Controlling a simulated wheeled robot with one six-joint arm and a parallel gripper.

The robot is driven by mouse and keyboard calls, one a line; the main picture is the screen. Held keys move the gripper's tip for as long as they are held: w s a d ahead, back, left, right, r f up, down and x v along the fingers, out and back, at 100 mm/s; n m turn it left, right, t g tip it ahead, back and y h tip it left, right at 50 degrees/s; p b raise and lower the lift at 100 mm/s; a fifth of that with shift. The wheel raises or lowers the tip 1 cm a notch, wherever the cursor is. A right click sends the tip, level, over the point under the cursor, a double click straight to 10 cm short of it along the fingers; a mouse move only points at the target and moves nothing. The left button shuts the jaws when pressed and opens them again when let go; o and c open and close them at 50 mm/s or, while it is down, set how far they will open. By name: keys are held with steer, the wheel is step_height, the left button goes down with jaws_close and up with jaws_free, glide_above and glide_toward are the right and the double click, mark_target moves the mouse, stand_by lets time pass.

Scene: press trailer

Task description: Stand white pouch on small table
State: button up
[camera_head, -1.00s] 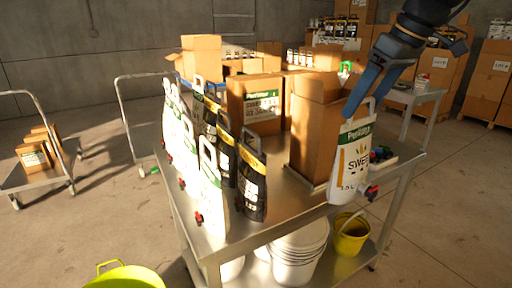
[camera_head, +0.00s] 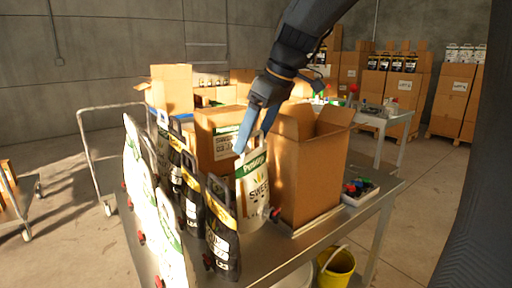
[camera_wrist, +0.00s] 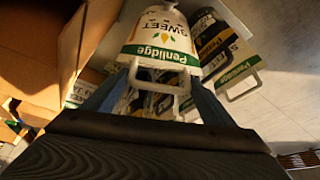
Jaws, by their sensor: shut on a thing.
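The white pouch (camera_head: 252,188) has a green band reading Penlidge, the word SWEET and a red-and-black tap near its bottom. My gripper (camera_head: 252,138) is shut on its top handle, and the pouch hangs upright between the open carton and the black pouches. Whether its base touches the steel table (camera_head: 318,240) cannot be told. In the wrist view the pouch (camera_wrist: 160,35) extends away from my gripper (camera_wrist: 160,88), its handle between the blue fingers. A smaller table (camera_head: 385,122) stands at the back right; I cannot tell which table the task means.
White pouches (camera_head: 165,240) and black pouches (camera_head: 222,240) stand in rows at the steel table's left. A small tray (camera_head: 360,190) lies at the right edge. A yellow bucket (camera_head: 337,268) is below.

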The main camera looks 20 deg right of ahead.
mark_target(253, 163)
steer(key=f, duration=0.3)
steer(key=shift+a+f+p, duration=0.2)
steer(key=shift+a+p, duration=0.05)
steer(key=shift+p, duration=0.05)
steer(key=shift+f+p, duration=0.35)
steer(key=shift+f, duration=1.75)
steer(key=o, duration=2.1)
steer(key=shift+f, duration=0.1)
steer(key=b+v, duration=0.1)
steer(key=v, duration=1.1)
steer(key=shift+d+b, duration=0.1)
steer(key=shift+b, duration=0.3)
